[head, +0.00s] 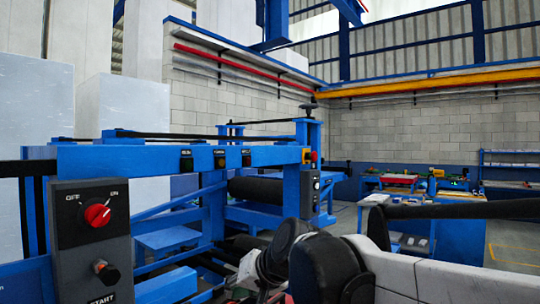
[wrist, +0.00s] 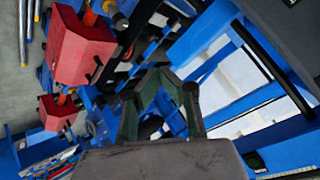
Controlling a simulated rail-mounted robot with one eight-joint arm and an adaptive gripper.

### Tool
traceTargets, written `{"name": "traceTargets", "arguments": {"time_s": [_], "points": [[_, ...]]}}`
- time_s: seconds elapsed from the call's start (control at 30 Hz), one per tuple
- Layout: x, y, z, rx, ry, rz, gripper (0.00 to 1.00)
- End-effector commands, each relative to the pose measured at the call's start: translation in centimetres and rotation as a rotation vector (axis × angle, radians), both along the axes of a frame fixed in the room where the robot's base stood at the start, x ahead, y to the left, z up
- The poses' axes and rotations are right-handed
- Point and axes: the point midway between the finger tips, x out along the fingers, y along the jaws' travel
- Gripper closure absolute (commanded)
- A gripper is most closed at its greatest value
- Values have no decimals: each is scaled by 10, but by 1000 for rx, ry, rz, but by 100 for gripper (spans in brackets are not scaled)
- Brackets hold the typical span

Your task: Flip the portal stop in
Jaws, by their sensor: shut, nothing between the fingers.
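A blue portal frame (head: 265,156) crosses the middle of the head view, with small dark labelled switches (head: 220,158) on its beam. A small yellow and red part (head: 309,156) sits at the beam's right end. I cannot tell for sure which part is the portal stop. My gripper (wrist: 160,80) is shut and empty in the wrist view, in front of blue framework. My arm fills the lower right of the head view, and I cannot make out the gripper's fingers there.
A grey control box (head: 90,240) with a red OFF/ON knob (head: 97,215) and a START button stands close at left. Blue workbenches (head: 460,235) stand at right. Red boxes (wrist: 82,45) show in the wrist view.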

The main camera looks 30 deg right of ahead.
Motion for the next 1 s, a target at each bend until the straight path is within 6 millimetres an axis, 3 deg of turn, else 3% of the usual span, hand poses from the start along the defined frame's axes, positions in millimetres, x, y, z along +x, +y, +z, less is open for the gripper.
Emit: {"name": "traceTargets", "arguments": {"time_s": [0.1, 0.47, 0.77, 1.0], "points": [[38, -20, 35, 79, -43, -52, 100], [139, -97, 119, 306, -184, -210, 100], [209, -190, 176, 486, -313, -354, 100], [252, -279, 211, 628, -422, -473, 100]]}}
